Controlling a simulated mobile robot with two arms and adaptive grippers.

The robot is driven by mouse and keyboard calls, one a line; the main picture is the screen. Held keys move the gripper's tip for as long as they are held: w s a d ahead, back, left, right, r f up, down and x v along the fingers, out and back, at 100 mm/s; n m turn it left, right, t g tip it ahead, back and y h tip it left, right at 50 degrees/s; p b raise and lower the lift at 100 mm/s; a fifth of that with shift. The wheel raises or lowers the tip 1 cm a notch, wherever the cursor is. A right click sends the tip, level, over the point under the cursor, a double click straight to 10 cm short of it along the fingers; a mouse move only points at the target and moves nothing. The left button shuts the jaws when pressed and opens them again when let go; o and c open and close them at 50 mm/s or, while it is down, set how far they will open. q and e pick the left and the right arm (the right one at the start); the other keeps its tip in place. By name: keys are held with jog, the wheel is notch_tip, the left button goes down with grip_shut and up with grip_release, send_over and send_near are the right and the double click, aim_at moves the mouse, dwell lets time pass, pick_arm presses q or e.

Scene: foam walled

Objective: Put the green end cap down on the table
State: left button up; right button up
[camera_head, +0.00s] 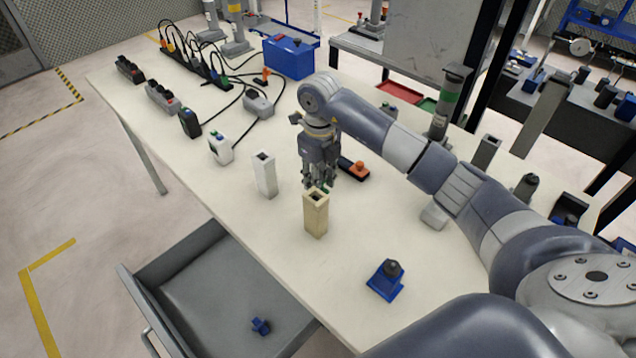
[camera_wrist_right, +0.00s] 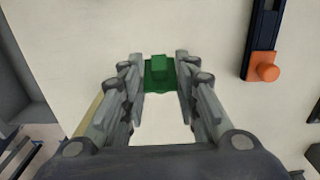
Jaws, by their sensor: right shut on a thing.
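My right gripper (camera_head: 320,186) hangs fingers down over the table (camera_head: 235,225), just behind the tan hollow post (camera_head: 316,218). In the right wrist view its fingers (camera_wrist_right: 163,92) are shut on the green end cap (camera_wrist_right: 160,73), which sits between the fingertips. The cap has a square base with a smaller block on top. My left gripper is not in view.
A white hollow post (camera_head: 264,177) stands left of the gripper. An orange-knobbed dark part (camera_head: 354,168) lies close behind it. A blue block with a black knob (camera_head: 386,279) is at the front right. An open drawer (camera_head: 215,290) juts out in front.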

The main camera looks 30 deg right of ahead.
notch_tip(320, 180, down, 3)
jog(key=shift+f, duration=0.1)
jog(key=shift+f, duration=0.2)
jog(key=o, duration=0.9)
jog(key=shift+r, duration=0.1)
jog(key=shift+r, duration=0.15)
notch_tip(320, 180, up, 12)
jog(key=b, duration=0.1)
jog(key=shift+b, duration=0.35)
jog(key=shift+s, duration=0.1)
